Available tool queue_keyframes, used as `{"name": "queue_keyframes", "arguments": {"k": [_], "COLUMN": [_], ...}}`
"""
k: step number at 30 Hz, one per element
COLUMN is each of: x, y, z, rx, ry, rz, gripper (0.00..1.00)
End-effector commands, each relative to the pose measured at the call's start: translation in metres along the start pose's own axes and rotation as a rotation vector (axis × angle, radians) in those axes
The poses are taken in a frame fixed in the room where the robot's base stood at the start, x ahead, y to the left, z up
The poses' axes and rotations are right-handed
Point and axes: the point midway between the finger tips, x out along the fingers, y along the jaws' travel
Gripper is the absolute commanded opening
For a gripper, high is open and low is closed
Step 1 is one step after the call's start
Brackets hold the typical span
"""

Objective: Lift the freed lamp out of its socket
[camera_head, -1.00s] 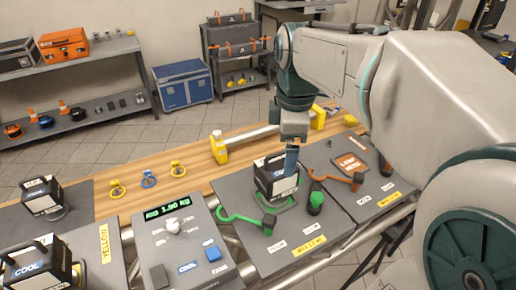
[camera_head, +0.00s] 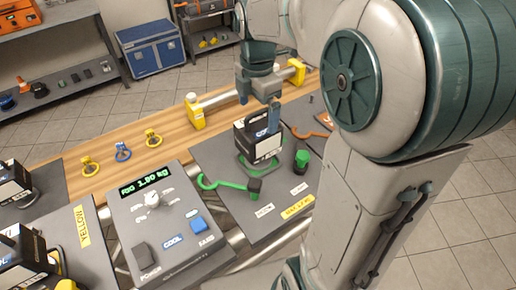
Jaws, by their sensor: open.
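A black lamp with a white panel (camera_head: 246,142) stands upright in the green ring socket (camera_head: 243,166) on a grey plate. A green hook-shaped lever (camera_head: 215,183) with a dark end lies in front of the socket, apart from the lamp. My gripper (camera_head: 259,108) is open at the lamp's top. One blue-grey finger (camera_head: 274,116) overlaps the lamp's right side in the picture; the other shows above and left of it. I cannot tell whether the fingers touch the lamp. My arm hides part of the plates to the right.
A green knob (camera_head: 302,159) stands right of the lamp. A control box (camera_head: 165,215) with a lit weight display is at front centre. Black lamps (camera_head: 14,183) stand at left. Yellow and blue rings (camera_head: 123,152) lie on the wooden strip. A yellow-ended bar (camera_head: 196,112) lies behind.

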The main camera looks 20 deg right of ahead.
Motion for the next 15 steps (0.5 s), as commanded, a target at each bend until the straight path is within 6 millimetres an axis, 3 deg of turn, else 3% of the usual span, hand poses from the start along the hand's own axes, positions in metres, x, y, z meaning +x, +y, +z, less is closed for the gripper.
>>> {"name": "queue_keyframes", "arguments": {"k": [10,15], "x": [0.043,0.054], "y": [-0.004,-0.003], "z": [0.0,0.0], "rx": [0.001,0.001], "ry": [0.001,0.0], "rz": [-0.004,0.0], "gripper": [1.0,1.0]}}
